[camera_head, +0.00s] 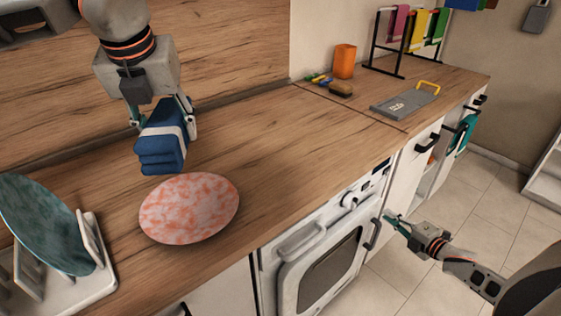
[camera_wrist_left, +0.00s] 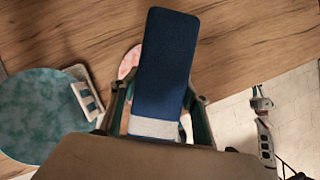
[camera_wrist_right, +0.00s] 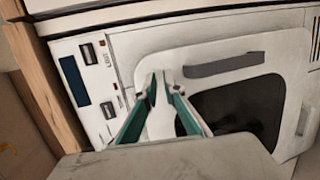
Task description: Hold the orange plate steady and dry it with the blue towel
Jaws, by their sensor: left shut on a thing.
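The orange plate (camera_head: 190,207), mottled orange and white, lies on the wooden counter. Part of it shows behind the towel in the left wrist view (camera_wrist_left: 129,62). The blue towel (camera_head: 160,152) is folded and has a white band. My left gripper (camera_head: 163,120) is shut on the towel and holds it above the counter, behind the plate in the head view. The towel fills the middle of the left wrist view (camera_wrist_left: 165,65). My right gripper (camera_head: 388,219) is empty with its fingers apart, in front of the oven, away from the plate. Its open fingers show in the right wrist view (camera_wrist_right: 162,90).
A teal plate (camera_head: 45,222) stands in a white rack (camera_head: 98,285) left of the orange plate. The white oven (camera_head: 325,255) is below the counter edge. An orange cup (camera_head: 344,62), a brush (camera_head: 341,90) and a grey board (camera_head: 402,102) sit at the far end.

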